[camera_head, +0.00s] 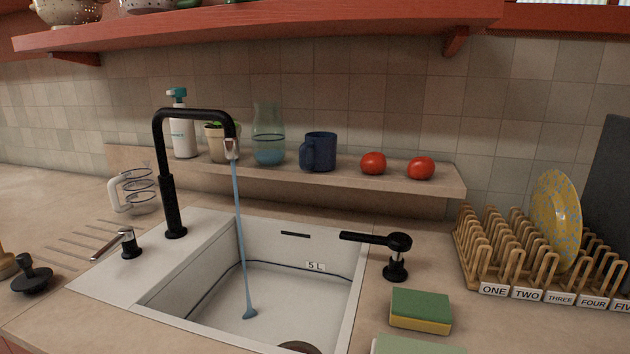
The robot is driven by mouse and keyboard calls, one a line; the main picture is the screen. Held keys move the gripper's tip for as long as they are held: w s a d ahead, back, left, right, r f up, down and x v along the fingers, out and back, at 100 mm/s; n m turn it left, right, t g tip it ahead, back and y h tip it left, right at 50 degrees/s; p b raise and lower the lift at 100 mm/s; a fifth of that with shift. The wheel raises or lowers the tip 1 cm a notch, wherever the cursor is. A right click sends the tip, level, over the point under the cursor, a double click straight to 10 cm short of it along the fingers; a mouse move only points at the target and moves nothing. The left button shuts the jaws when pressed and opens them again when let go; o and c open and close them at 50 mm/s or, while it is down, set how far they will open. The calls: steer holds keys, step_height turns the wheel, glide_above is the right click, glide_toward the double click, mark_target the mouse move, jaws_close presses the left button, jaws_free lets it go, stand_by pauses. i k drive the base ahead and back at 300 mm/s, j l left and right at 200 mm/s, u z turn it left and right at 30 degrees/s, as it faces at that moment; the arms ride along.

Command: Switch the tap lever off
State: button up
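The black tap (183,112) stands upright at the sink's back left corner, its spout bent over the basin. A blue stream of water (241,235) runs from its silver nozzle to the sink floor. A black lever (375,238) stands on a round base on the counter right of the sink, its handle pointing left toward the basin. A second fitting with a silver handle (109,245) and black base stands left of the sink. The white sink (180,262) has a dark line and a "5 L" mark inside. My gripper is not in view.
A green and yellow sponge (420,310) lies in front of the black lever. A wooden plate rack (490,268) with a yellow plate (557,222) stands to its right. A ledge behind holds a blue mug (319,152) and two tomatoes (373,163). A red shelf (270,30) runs above.

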mark_target(126, 234)
steer(key=u, duration=0.4)
steer(key=i+j+u, duration=0.1)
steer(key=j+u, duration=0.25)
steer(key=i+j+u, duration=0.1)
steer(key=j+u, duration=0.25)
steer(key=i+j+u, duration=0.15)
steer(key=u, duration=0.25)
steer(key=i+j+u, duration=0.2)
steer(key=i+j, duration=0.65)
